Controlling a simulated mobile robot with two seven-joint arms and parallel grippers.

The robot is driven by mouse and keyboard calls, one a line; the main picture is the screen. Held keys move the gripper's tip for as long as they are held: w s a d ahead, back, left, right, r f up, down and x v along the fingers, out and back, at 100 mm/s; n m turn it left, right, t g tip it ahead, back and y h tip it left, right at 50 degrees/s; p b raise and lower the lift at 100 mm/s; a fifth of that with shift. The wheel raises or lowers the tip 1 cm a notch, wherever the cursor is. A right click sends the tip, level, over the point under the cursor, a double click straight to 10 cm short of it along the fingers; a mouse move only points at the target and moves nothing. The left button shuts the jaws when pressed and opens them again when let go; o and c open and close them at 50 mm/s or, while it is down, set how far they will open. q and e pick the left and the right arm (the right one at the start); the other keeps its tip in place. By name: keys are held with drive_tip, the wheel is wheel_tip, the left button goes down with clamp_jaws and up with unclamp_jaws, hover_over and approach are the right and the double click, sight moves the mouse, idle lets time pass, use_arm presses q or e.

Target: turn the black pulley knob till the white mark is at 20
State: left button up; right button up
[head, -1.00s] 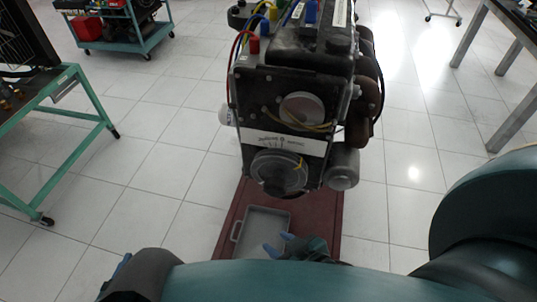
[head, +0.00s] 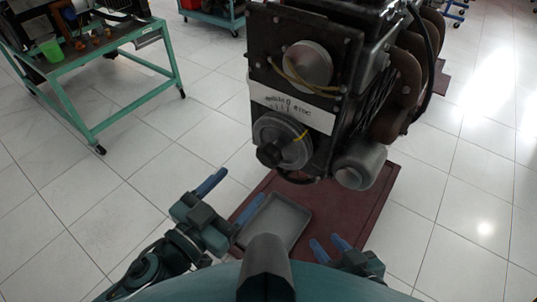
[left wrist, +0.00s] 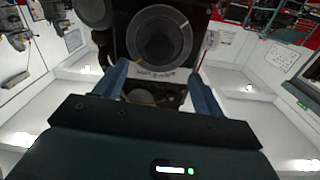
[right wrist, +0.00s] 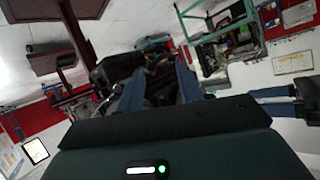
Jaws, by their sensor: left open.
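The black pulley knob (head: 268,155) sticks out at the lower left of the grey pulley (head: 290,140) on the engine's front. A white scale plate (head: 290,107) lies just above the pulley. A yellow mark shows on the pulley's right side; I cannot make out the white mark or read where it stands. My left gripper (head: 243,183) is open and empty, below and left of the knob, apart from it. In the left wrist view the pulley (left wrist: 160,38) is beyond its fingers. My right gripper (head: 324,240) is open and empty, lower and to the right, below the engine.
A grey tray (head: 272,222) lies on the dark red base (head: 360,205) under the engine. A round metal canister (head: 360,165) hangs right of the pulley. A green-framed cart (head: 120,85) stands at the left. White tiled floor is free between cart and engine.

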sight(265, 161)
use_arm(q)
drive_tip(key=p+x, duration=0.1)
drive_tip(key=x, duration=0.9)
drive_tip(key=shift+w+d+p, duration=0.1)
drive_tip(key=shift+p, duration=0.3)
drive_tip(key=shift+c, duration=0.4)
drive_tip(key=c, duration=0.9)
